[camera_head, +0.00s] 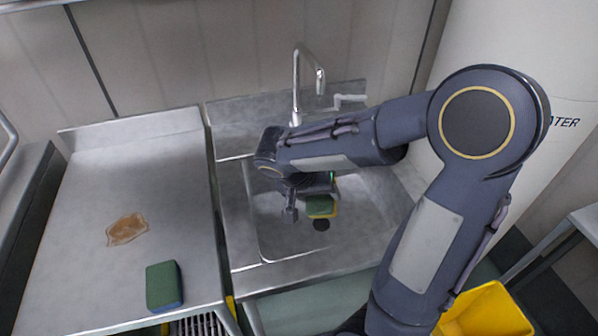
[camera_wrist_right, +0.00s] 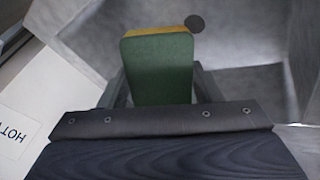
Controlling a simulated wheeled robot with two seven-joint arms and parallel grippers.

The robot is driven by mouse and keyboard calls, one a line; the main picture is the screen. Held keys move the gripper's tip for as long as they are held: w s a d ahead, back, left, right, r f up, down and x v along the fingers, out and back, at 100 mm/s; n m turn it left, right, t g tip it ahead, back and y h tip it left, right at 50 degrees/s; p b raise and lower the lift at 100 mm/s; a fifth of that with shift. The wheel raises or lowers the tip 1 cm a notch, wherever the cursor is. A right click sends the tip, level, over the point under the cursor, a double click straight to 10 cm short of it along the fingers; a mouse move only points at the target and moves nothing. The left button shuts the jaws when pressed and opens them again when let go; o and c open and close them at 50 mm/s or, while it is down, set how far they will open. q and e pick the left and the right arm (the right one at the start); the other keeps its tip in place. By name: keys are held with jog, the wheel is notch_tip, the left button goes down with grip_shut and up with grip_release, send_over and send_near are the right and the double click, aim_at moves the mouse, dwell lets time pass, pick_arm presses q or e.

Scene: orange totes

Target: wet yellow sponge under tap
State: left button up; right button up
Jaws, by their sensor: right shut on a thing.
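A yellow sponge with a green scouring side (camera_head: 321,206) is held over the sink basin (camera_head: 270,232). My right gripper (camera_head: 311,200) is shut on it, and the sponge also shows between the fingers in the right wrist view (camera_wrist_right: 158,68), green face toward the camera and a yellow edge at the top. The tap (camera_head: 298,85) stands behind the sink, its spout above and behind the sponge. No water stream is visible. My left gripper is not in view.
A green and blue sponge (camera_head: 164,286) and a brown stain (camera_head: 127,229) are on the steel counter (camera_head: 90,190) at left. A tap lever (camera_head: 349,99) stands right of the spout. A drain (camera_head: 321,225) lies below. A yellow bin (camera_head: 487,312) is at lower right.

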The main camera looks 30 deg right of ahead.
jog(key=shift+w+d, duration=0.1)
jog(key=shift+w, duration=0.35)
jog(key=shift+w+d+f, duration=0.1)
jog(key=shift+w+d, duration=0.25)
jog(key=shift+w, duration=0.1)
jog(key=w+d+f+p, duration=0.1)
jog(key=w+d+f, duration=0.1)
jog(key=w+d, duration=0.4)
jog(key=shift+w+d+f+p, duration=0.25)
jog(key=shift+w+d+p, duration=0.1)
jog(key=shift+w, duration=1.85)
jog(key=shift+s, duration=0.1)
jog(key=s+a+b, duration=0.3)
jog(key=s+a, duration=0.1)
jog(key=s, duration=0.2)
jog(key=shift+s+a+b, duration=0.2)
jog(key=shift+s+b, duration=0.1)
jog(key=shift+b, duration=0.1)
